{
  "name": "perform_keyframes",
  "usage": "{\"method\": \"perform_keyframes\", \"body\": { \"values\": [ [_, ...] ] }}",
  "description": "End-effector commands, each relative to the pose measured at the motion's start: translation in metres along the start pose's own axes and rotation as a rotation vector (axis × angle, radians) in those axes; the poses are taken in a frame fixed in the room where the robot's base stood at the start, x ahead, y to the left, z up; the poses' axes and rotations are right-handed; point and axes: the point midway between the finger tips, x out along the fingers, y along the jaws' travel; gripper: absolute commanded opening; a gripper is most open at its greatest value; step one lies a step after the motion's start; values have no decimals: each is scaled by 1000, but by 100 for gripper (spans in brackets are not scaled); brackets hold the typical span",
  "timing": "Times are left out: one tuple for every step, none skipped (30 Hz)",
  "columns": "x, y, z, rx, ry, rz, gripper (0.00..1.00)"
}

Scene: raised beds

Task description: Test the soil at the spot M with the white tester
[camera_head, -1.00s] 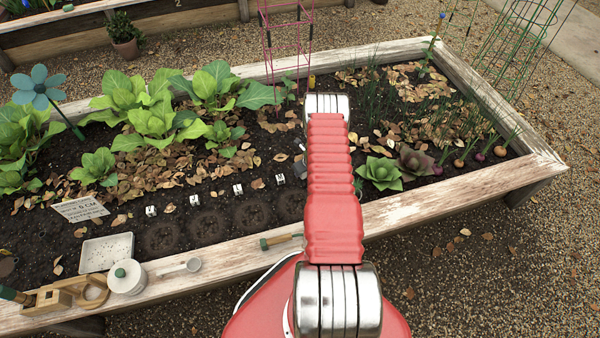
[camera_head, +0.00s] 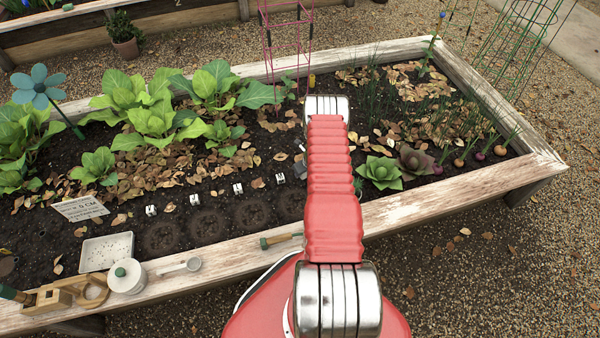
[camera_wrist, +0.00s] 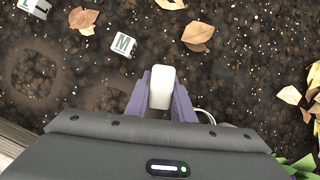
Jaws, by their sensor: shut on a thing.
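In the wrist view my gripper (camera_wrist: 160,93) is shut on the white tester (camera_wrist: 161,88), a white rounded block between its two purple fingers. The tester's lower part is hidden, so I cannot tell whether it touches the soil. The marker M (camera_wrist: 123,45), a small white block with a dark letter, lies on the soil just ahead and left of the fingers. A marker with L (camera_wrist: 36,8) shows at the top left. In the head view my red arm hides the gripper and tester.
In the head view several white markers stand in a row behind dark round soil patches (camera_head: 208,225). A sign (camera_head: 80,208), a tray (camera_head: 106,253), a lidded pot (camera_head: 127,277) and a scoop (camera_head: 180,266) are at the left front. Leafy plants (camera_head: 152,125) grow behind.

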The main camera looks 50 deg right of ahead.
Motion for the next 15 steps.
{"method": "perform_keyframes", "body": {
  "values": [
    [1, 0, 0, 0, 0, 0, 2],
    [1, 0, 0, 0, 0, 0, 2],
    [2, 0, -1, 0, 0, 0, 2],
    [3, 0, -1, 0, 0, 0, 2],
    [3, 0, -1, 0, 0, 0, 2],
    [4, 0, -2, 0, 0, 0, 2],
    [4, 0, -2, 0, 0, 0, 2],
    [5, 0, -2, 0, 0, 0, 2],
    [6, 0, -2, 0, 0, 0, 2],
    [6, 0, -3, 0, 0, 0, 2],
    [7, 0, -3, 0, 1, 0, 2],
    [7, 0, -3, 0, 1, 0, 2],
    [8, 0, -4, 0, 1, 0, 2],
    [8, 0, -4, 0, 1, 0, 2],
    [9, 0, -4, 0, 1, 0, 2]
  ]
}}
